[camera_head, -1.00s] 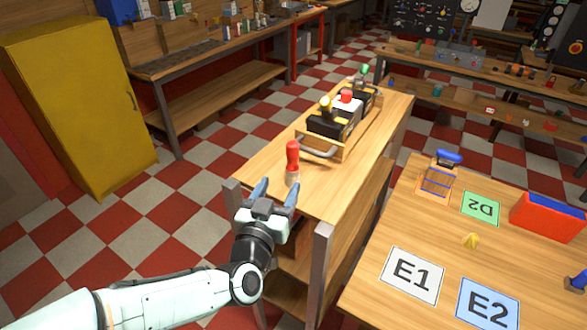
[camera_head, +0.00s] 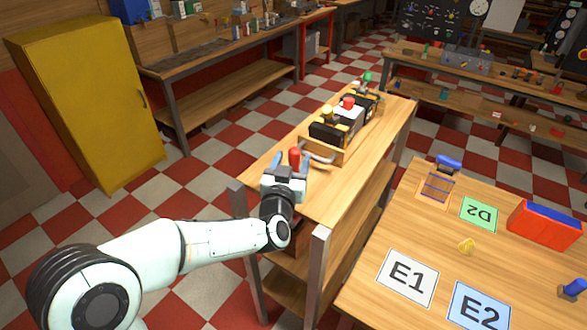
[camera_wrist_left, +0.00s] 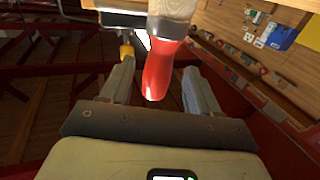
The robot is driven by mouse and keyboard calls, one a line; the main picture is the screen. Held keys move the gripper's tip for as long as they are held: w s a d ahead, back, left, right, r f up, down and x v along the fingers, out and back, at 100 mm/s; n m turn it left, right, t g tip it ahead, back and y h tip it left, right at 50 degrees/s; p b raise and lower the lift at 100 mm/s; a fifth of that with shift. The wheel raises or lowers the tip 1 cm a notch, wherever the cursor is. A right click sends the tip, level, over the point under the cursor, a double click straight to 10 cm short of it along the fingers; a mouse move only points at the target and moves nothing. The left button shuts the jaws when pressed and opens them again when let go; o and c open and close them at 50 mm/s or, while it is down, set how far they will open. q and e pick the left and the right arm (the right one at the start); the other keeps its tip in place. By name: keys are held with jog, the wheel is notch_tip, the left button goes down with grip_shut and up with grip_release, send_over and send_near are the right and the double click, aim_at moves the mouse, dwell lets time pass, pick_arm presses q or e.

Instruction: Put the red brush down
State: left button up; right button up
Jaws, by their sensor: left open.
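The red brush (camera_head: 295,154) stands upright on the narrow wooden bench (camera_head: 340,195), near its front left end. My left gripper (camera_head: 290,163) is open, with one blue-grey finger on each side of the handle. In the left wrist view a gap shows between the handle and each finger. The brush's lower part is hidden behind my gripper in the head view. My right gripper is not in view.
A wooden carrier (camera_head: 326,152) with black, white, yellow and red items stands just behind the brush. A table at right holds cards E1 (camera_head: 407,277), E2 (camera_head: 480,306) and D2 (camera_head: 479,214), plus a red-and-blue bin (camera_head: 545,226). The bench's right front is clear.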

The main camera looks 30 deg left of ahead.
pick_arm(q)
jog(key=x, duration=0.4)
jog(key=shift+d+r+p, duration=0.1)
jog(key=shift+d+p, duration=0.1)
jog(key=shift+p, duration=0.2)
jog(key=shift+s, duration=0.25)
jog(key=shift+c, duration=0.5)
grip_shut()
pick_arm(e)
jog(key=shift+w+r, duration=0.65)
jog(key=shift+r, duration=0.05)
pick_arm(q)
jog(key=shift+r, duration=0.1)
